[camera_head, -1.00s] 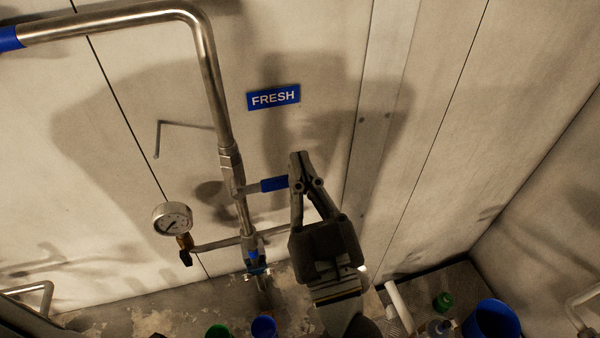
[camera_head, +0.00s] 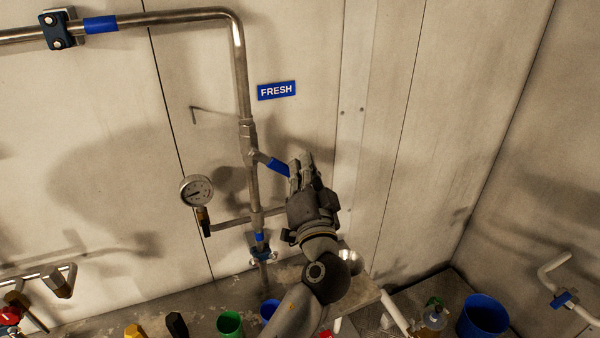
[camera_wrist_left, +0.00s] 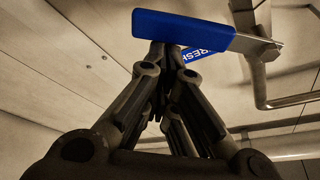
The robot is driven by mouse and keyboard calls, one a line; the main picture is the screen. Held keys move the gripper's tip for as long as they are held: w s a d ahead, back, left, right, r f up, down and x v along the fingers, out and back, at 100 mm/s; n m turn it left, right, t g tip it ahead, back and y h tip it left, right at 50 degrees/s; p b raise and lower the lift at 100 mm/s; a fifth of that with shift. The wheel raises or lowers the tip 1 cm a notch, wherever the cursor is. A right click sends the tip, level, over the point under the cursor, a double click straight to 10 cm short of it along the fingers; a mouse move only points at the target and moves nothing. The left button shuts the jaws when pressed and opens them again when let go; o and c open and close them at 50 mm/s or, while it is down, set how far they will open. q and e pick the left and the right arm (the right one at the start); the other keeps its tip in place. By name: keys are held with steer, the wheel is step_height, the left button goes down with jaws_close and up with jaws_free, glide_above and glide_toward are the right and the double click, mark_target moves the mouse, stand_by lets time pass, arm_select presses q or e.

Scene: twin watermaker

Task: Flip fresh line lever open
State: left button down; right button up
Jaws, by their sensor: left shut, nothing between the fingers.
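The handle slants down to the right from the pipe. My left gripper (camera_head: 302,160) is at the handle's right end, its fingers shut and empty. In the left wrist view the blue handle (camera_wrist_left: 182,30) crosses just past the shut fingertips (camera_wrist_left: 165,50). They appear to meet its underside in the picture, but I cannot tell whether they touch. My right gripper is out of view.
A pressure gauge (camera_head: 196,190) hangs left of the pipe on a side branch. Green (camera_head: 229,323) and blue (camera_head: 483,317) containers stand below. The wall right of my gripper is clear.

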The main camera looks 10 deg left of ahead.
arm_select(q)
steer(key=s+a+f+m+h+b, duration=0.1)
steer(key=s+a+f+m, duration=0.1)
steer(key=a+f+m, duration=0.2)
steer(key=shift+s+a+f+g, duration=0.3)
steer(key=shift+a+f, duration=0.05)
steer(key=shift+f, duration=0.45)
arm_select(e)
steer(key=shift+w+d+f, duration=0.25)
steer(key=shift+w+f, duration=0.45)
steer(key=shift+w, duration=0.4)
arm_select(q)
steer(key=shift+a, duration=0.1)
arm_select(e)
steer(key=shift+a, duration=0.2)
